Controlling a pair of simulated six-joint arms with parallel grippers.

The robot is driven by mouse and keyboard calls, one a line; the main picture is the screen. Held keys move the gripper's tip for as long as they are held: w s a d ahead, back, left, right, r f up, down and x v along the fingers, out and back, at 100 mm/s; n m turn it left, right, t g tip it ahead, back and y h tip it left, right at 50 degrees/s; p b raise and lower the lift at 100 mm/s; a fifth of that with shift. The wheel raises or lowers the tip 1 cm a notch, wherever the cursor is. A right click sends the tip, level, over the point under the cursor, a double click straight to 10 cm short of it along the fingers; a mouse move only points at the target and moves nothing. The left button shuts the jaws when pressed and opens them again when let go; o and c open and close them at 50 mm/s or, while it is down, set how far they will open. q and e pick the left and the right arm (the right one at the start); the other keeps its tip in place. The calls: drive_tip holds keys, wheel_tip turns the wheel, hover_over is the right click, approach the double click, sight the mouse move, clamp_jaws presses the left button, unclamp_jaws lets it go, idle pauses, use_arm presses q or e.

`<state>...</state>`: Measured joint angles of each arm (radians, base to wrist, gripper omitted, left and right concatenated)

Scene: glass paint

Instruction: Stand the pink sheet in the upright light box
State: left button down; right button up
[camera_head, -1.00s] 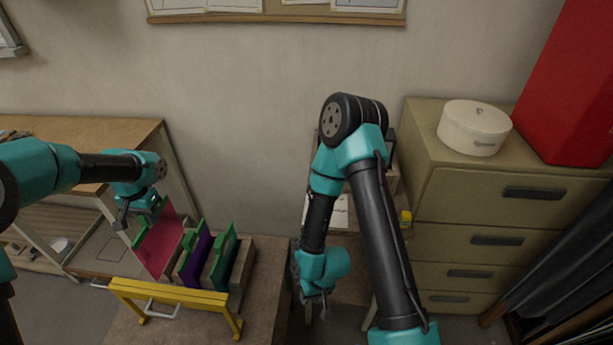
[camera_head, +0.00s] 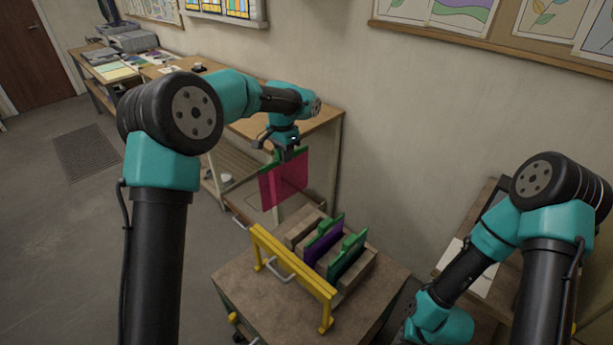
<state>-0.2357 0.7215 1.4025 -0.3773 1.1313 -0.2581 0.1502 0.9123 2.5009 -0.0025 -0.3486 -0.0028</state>
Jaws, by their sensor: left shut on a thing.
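The pink sheet (camera_head: 282,183) is a translucent panel with a green top edge. It hangs upright in the air, clear of the cart's rack. My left gripper (camera_head: 286,152) is shut on the sheet's green top edge. My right gripper (camera_head: 408,328) is low at the right, beside the cart; its fingers are too hidden to tell open from shut. I cannot make out an upright light box for certain in this view.
A wooden cart (camera_head: 240,287) with a yellow handle frame (camera_head: 293,262) holds a rack with a purple sheet (camera_head: 322,241) and a green-edged sheet (camera_head: 347,256). A wooden bench (camera_head: 318,120) runs along the wall behind. Open floor (camera_head: 60,240) lies at the left.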

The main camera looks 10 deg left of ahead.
use_arm(q)
drive_tip(key=s+a+r+m, duration=0.1)
drive_tip(key=s+a+r, duration=0.2)
drive_tip(key=a+r, duration=0.7)
drive_tip(key=s+a+r+m, duration=0.1)
drive_tip(key=s+a+r, duration=0.2)
drive_tip(key=a+r, duration=0.8)
wheel_tip(320, 180, up, 8)
drive_tip(key=shift+a+r, duration=0.25)
drive_tip(key=shift+d, duration=0.15)
